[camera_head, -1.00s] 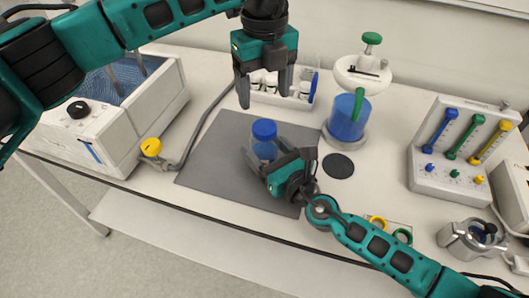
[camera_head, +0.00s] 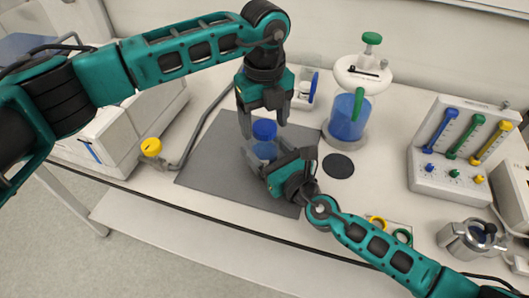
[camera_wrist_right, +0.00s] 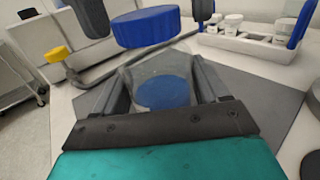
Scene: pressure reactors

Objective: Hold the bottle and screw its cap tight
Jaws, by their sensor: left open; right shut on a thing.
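The clear bottle (camera_head: 263,150) with blue contents stands upright on the grey mat (camera_head: 225,158). Its blue cap (camera_head: 264,130) sits at its top; how tightly it sits cannot be told. My right gripper (camera_head: 262,163) is shut on the bottle's body from the near right side. In the right wrist view the bottle (camera_wrist_right: 160,85) is between its two fingers, with the cap (camera_wrist_right: 146,26) above. My left gripper (camera_head: 264,120) points down from above, open, with its fingertips on either side of the cap at about its height. Whether they touch it cannot be told.
A white rack with small jars (camera_wrist_right: 233,24) stands behind the mat. A blue-filled vessel (camera_head: 347,118) with a green handle is to the right, beside a black disc (camera_head: 338,165). A yellow knob (camera_head: 151,147) is left. The valve panel (camera_head: 459,145) stands at the right.

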